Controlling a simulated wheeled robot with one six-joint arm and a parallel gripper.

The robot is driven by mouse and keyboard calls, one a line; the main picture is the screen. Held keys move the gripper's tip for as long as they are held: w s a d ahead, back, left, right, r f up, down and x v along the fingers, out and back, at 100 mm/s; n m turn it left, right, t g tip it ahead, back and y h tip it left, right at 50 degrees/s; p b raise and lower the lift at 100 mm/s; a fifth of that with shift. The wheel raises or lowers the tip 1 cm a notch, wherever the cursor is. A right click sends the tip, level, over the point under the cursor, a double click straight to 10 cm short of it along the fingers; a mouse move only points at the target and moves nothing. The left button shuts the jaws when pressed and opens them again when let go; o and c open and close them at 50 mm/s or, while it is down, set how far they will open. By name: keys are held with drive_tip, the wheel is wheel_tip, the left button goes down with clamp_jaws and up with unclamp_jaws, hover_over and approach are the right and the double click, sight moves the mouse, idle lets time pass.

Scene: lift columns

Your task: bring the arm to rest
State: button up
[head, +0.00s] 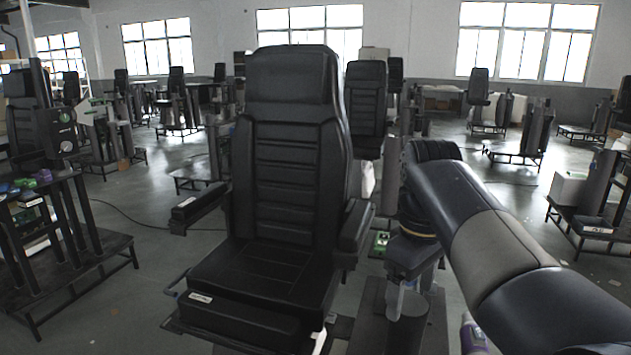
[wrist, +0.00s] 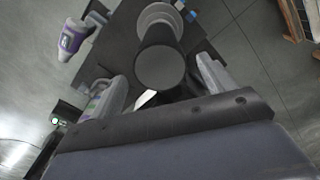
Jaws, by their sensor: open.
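My arm enters the head view from the right, reaches up and left, then bends down beside the black seat. My gripper (head: 409,298) points down there, to the right of the seat, above a dark round column top. In the wrist view my gripper (wrist: 160,72) has its two light grey fingers apart. A dark cylinder (wrist: 160,66) shows between and beyond them. I cannot tell whether the fingers touch it. Nothing is seen held.
A black high-backed seat (head: 290,150) stands close on the left of my arm. A purple and white bottle (wrist: 72,38) is near the column, upper left in the wrist view. A dark table (head: 60,215) stands at the far left. Open grey floor (head: 500,210) lies behind my arm.

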drive_tip(key=shift+r+p, duration=0.35)
drive_tip(key=shift+r, duration=2.4)
drive_tip(key=shift+f, duration=0.1)
